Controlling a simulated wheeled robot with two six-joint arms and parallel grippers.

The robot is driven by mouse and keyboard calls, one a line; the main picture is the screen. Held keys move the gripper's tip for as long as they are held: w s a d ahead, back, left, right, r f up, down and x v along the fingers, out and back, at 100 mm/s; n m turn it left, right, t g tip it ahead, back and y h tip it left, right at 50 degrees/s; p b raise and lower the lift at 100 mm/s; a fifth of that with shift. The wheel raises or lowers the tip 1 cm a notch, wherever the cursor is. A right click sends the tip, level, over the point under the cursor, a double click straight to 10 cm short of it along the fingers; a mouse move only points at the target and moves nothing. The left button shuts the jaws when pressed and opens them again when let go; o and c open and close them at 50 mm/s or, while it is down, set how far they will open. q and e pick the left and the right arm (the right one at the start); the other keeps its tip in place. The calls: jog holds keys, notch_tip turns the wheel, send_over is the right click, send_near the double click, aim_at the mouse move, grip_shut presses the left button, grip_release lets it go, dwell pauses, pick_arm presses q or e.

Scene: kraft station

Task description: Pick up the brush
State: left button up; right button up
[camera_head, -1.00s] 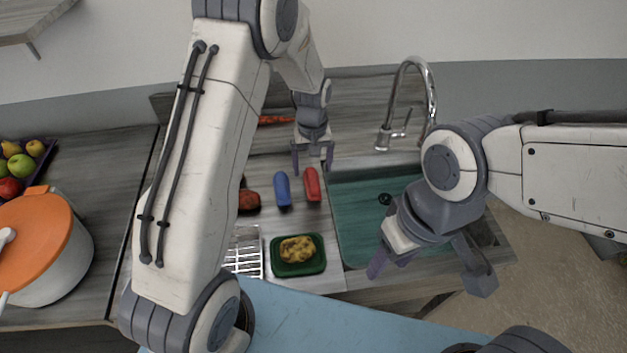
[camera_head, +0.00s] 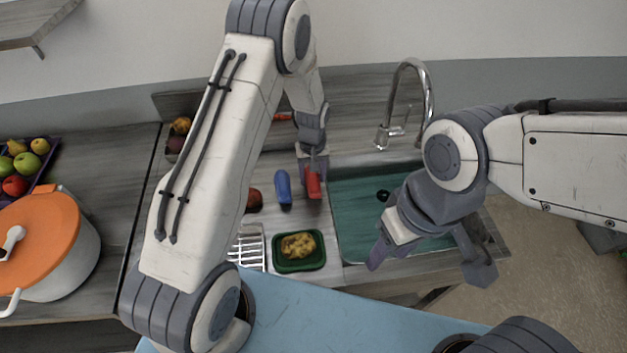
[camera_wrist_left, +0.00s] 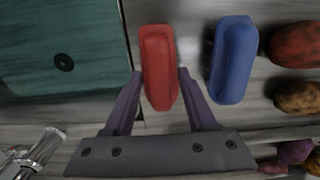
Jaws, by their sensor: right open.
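No bristles show, so I cannot tell which object is the brush. A red elongated object (camera_head: 313,186) lies on the counter left of the sink. It also shows in the left wrist view (camera_wrist_left: 159,66). A similar blue object (camera_head: 283,187) lies beside it and also shows in the left wrist view (camera_wrist_left: 234,60). My left gripper (camera_head: 312,182) points down at the red object. In the left wrist view its fingers (camera_wrist_left: 161,74) stand on either side of the red object, very close to it, and look open. My right gripper (camera_head: 426,268) is open and empty over the sink's front edge.
A green dish (camera_head: 323,262) with yellow food stands in front, beside a wire rack (camera_head: 247,243). The green sink (camera_head: 350,245) and faucet (camera_head: 426,90) are right. A white pot (camera_head: 80,264) with orange lid and a fruit tray (camera_head: 47,173) are at the left.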

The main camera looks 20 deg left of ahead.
pick_arm(q)
grip_shut()
jog(key=shift+r, duration=0.1)
jog(key=shift+r+b, duration=0.4)
jog(key=shift+r, duration=0.1)
notch_tip(320, 180, up, 2)
jog(key=shift+w+r+b, duration=0.1)
jog(key=shift+r+b, duration=0.1)
jog(key=shift+b, duration=0.45)
jog(key=s+d+r+b, duration=0.3)
jog(key=d+r, duration=0.4)
jog(key=d, duration=0.4)
jog(key=shift+s+r+b, duration=0.25)
jog(key=shift+s+b, duration=0.1)
jog(key=shift+s, duration=0.05)
